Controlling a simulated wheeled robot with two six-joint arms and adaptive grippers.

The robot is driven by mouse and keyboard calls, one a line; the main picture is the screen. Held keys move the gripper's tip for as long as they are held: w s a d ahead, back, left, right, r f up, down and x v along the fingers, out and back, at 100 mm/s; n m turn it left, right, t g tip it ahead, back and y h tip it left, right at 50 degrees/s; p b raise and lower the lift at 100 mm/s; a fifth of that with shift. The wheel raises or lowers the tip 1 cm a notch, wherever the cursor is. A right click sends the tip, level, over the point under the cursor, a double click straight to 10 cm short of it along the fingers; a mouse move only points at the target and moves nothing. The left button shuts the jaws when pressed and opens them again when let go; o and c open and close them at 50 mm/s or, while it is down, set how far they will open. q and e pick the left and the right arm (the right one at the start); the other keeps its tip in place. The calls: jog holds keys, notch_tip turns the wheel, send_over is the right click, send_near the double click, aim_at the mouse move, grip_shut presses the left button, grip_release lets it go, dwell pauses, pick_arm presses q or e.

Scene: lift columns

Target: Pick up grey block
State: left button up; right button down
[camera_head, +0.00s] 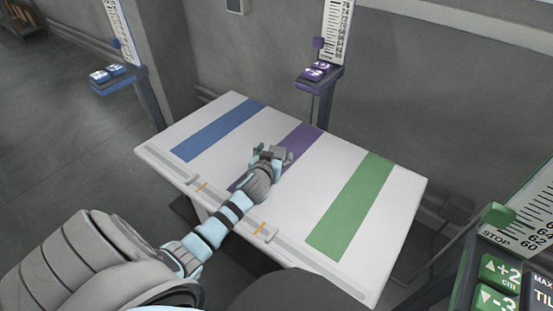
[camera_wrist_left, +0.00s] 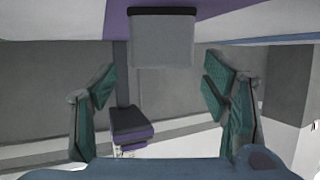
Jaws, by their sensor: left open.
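The grey block (camera_wrist_left: 162,40) shows at the top middle of the left wrist view, with a dark band along its upper edge. In the head view, the block (camera_head: 277,150) appears as a small grey shape on the purple stripe, partly hidden by my gripper. My left gripper (camera_head: 274,157) is over the purple stripe with its fingers to either side of the block. In the left wrist view my left gripper (camera_wrist_left: 160,100) is open, its green finger pads wide apart, with nothing between the tips. My right gripper is not in view.
The white table (camera_head: 325,175) has a blue stripe (camera_head: 218,130), a purple stripe (camera_head: 303,138) and a green stripe (camera_head: 350,205). Lift columns with blue (camera_head: 118,75), purple (camera_head: 320,73) and green (camera_head: 497,285) button panels stand around it. Most of the tabletop is clear.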

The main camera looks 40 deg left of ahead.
aim_at(276, 151)
pick_arm(q)
jog(key=b+x, duration=0.1)
jog(key=x, duration=0.2)
jog(key=shift+s+a+f, duration=0.1)
jog(key=shift+s+f, duration=0.05)
jog(key=shift+f, duration=0.05)
jog(key=shift+r, duration=0.1)
grip_shut()
jog(key=shift+r, duration=0.1)
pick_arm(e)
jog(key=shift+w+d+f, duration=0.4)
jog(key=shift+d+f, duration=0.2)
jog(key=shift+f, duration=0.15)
